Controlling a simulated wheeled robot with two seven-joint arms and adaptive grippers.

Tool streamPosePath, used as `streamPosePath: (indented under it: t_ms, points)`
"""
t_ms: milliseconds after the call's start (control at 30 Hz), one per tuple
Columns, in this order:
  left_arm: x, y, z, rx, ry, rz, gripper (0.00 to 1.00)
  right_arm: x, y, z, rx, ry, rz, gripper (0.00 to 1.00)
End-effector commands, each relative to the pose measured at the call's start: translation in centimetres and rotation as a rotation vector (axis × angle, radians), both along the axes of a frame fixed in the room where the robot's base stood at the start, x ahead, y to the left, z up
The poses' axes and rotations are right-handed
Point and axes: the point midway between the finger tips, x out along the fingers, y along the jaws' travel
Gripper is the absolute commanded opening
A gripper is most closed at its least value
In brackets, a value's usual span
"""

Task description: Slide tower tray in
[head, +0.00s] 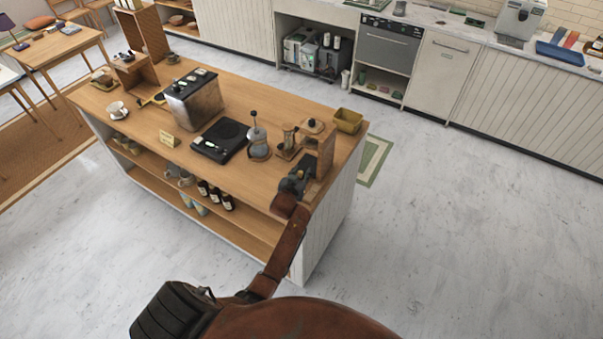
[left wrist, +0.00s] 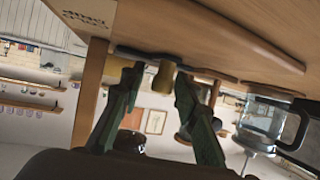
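The wooden tower (head: 319,140) stands upright at the right end of the cart, with a small knobbed piece on top. In the left wrist view the two fingers (left wrist: 157,100) are apart. A tan, rounded knob-like piece (left wrist: 163,76) shows between them, with no clear contact. My right gripper is not in view.
A press pot (head: 258,143), a black scale (head: 222,139) and a metal machine (head: 194,98) stand left of the tower. A yellow bin (head: 348,121) is behind it. A glass vessel (left wrist: 262,120) is close on the right in the wrist view.

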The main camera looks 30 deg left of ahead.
Motion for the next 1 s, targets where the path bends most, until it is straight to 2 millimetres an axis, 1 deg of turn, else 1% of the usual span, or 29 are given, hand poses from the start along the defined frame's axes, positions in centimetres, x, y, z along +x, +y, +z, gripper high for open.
streamPosePath:
  t_ms: [133, 300, 367, 467, 567, 800, 900, 1000]
  points:
    - [0.0, 0.0, -0.1, -0.001, 0.002, 0.000, 0.33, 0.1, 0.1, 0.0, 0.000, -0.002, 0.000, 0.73]
    - [-0.1, -0.1, -0.1, -0.001, 0.002, 0.000, 0.33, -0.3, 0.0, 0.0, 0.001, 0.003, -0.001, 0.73]
    - [-0.4, -0.1, -0.1, -0.001, 0.003, 0.000, 0.33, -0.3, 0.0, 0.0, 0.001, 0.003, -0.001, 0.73]
    - [-1.3, -0.4, 0.3, -0.001, 0.003, 0.000, 0.33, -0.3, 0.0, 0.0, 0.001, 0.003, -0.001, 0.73]
    - [-2.8, -0.8, 0.9, -0.001, 0.003, 0.000, 0.33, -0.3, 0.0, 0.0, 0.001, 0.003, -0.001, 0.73]
    - [-7.2, -1.9, 2.8, -0.002, 0.001, 0.001, 0.33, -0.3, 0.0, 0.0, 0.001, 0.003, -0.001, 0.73]
    - [-8.7, -2.3, 3.5, -0.001, 0.001, 0.000, 0.33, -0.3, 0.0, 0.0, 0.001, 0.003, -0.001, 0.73]
    - [-9.9, -2.6, 4.1, 0.000, 0.001, 0.001, 0.33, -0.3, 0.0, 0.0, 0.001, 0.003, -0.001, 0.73]
